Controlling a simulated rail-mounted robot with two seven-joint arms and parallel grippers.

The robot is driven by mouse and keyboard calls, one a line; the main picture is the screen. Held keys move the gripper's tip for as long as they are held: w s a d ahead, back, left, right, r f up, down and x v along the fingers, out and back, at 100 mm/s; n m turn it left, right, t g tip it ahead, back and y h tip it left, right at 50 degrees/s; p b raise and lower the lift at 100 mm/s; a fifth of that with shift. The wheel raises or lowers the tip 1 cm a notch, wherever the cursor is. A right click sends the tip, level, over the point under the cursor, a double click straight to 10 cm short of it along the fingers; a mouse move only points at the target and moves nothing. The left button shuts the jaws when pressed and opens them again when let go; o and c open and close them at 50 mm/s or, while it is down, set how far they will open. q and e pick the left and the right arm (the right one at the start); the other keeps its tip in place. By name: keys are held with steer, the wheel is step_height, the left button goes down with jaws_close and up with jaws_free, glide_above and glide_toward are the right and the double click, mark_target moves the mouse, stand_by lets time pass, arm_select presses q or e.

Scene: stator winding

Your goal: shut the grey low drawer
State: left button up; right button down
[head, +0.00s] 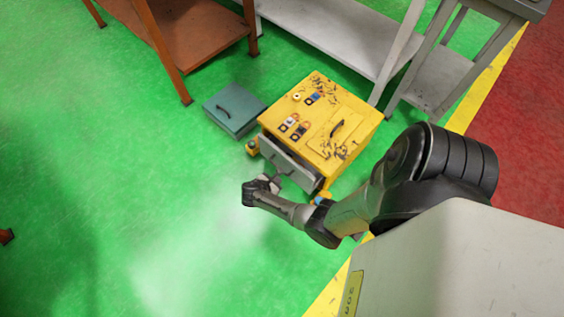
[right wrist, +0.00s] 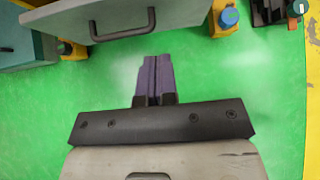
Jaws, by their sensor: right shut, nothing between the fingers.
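The grey low drawer (head: 291,160) is in the front of the yellow cabinet (head: 350,105). Its front appears to stand out a little from the cabinet; how far is hard to tell. In the right wrist view the grey drawer front (right wrist: 180,14) with its dark bar handle (right wrist: 122,28) crosses the top. My right gripper (head: 254,187) is low over the floor in front of the drawer. Its fingers (right wrist: 154,58) are shut and empty, pointing toward the drawer front, with green floor showing between them and the handle. My left gripper is not in view.
A teal box (head: 228,114) with a handle lies on the floor left of the cabinet. An orange bench (head: 200,40) and a grey bench (head: 335,35) are behind. Green floor is clear to the left and front.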

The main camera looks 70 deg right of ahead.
mark_target(297, 169)
steer(key=b+x, duration=0.2)
steer(key=x, duration=0.1)
steer(key=b+x, duration=0.2)
steer(key=x, duration=0.2)
steer(key=d+r+b+x, duration=0.1)
steer(key=b+x, duration=0.1)
steer(key=x, duration=0.1)
steer(key=shift+s+d+f, duration=0.25)
steer(key=shift+s, duration=0.05)
steer(key=shift+s+d+r, duration=0.1)
steer(key=shift+s+d, duration=0.2)
steer(key=shift+d, duration=0.35)
